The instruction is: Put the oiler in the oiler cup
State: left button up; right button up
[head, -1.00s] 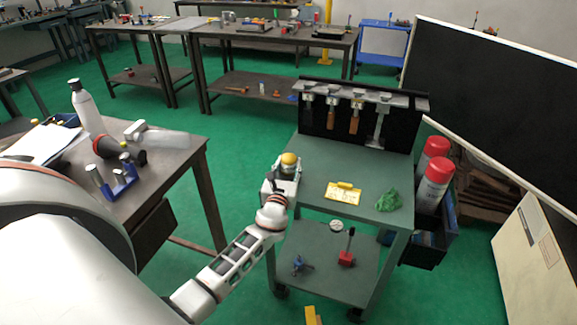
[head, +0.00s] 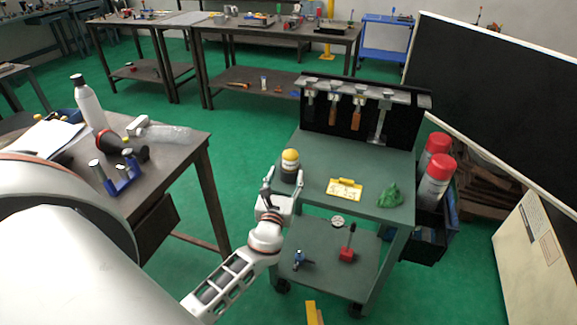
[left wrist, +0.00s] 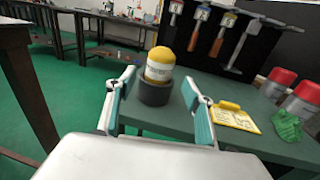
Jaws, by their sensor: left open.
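The oiler (head: 290,159), white with a yellow domed top, stands upright in the dark round oiler cup (head: 290,175) at the near left corner of the green cart top. In the left wrist view the oiler (left wrist: 160,64) rises out of the cup (left wrist: 154,93), which hides its lower part. My left gripper (head: 284,182) is open and empty, on the near side of the cup. In the left wrist view its fingers (left wrist: 158,84) are spread to either side of the cup. Whether they touch it I cannot tell. My right gripper is not in view.
A yellow tag (head: 344,189) and a green rag (head: 389,195) lie on the cart top (head: 335,155). A black rack (head: 318,120) with hanging tools stands at its back. Red-capped cans (head: 435,180) sit at its right. A cluttered brown workbench (head: 170,170) is at left.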

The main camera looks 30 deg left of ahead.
pick_arm(q)
jog(key=s+d+f+n+g+h, duration=0.2)
jog(key=s+d+f+n+h, duration=0.1)
jog(key=s+d+f+n, duration=0.3)
jog(key=s+d+f+n+g+h, duration=0.2)
jog(key=s+d+f+n, duration=0.3)
jog(key=s+n, duration=0.6)
jog(key=s+d+f+n+g+h, duration=0.1)
jog(key=s+d+f+n+h, duration=0.3)
jog(key=s+d+f+n, duration=0.2)
jog(key=s+d+n, duration=0.2)
jog(key=s+n, duration=0.1)
jog(key=n, duration=0.1)
jog(key=shift+d+f+g+h, duration=0.3)
jog(key=shift+g, duration=0.1)
